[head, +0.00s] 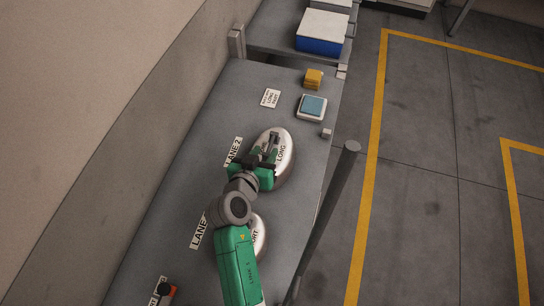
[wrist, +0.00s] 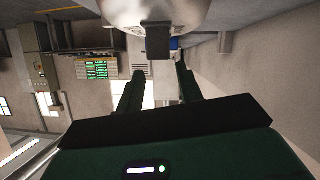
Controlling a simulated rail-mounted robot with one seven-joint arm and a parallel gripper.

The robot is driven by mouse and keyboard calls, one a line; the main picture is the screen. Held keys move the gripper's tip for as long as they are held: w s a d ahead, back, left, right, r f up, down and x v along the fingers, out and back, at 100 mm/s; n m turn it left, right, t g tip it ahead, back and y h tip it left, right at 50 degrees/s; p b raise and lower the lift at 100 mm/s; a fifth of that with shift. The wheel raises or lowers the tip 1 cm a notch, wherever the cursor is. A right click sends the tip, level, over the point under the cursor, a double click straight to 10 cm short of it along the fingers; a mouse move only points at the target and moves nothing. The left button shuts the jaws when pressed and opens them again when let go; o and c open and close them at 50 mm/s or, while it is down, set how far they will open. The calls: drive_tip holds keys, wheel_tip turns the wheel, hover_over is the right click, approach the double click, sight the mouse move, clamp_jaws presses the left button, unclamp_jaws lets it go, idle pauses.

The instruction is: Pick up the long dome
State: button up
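The long dome (head: 287,163), silvery and marked LONG, sits upright on the grey bench beside the LANE 2 label. My green and dark gripper (head: 270,150) reaches over it and hides part of its top and left side. In the wrist view the dome (wrist: 190,14) fills the top edge, with a dark block-like grip (wrist: 158,42) standing out from it. My gripper's two fingers (wrist: 160,70) are apart, one on each side of that grip in the picture, with gaps showing; I see no contact. The short dome (head: 260,236) is partly hidden behind my arm.
A blue-topped white box (head: 312,106), a yellow block (head: 313,79) and a small sign (head: 270,98) lie farther along the bench. A grey post (head: 330,205) stands at the bench's right edge. A wall runs along the left. A blue bin (head: 320,46) stands beyond.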

sight(271, 142)
drive_tip(key=x, duration=0.4)
drive_tip(key=b+x, duration=0.1)
drive_tip(key=x, duration=0.1)
drive_tip(key=shift+w+f, duration=0.25)
drive_tip(key=shift+f, duration=0.2)
drive_tip(key=shift+c, duration=0.3)
clamp_jaws()
idle(0.7)
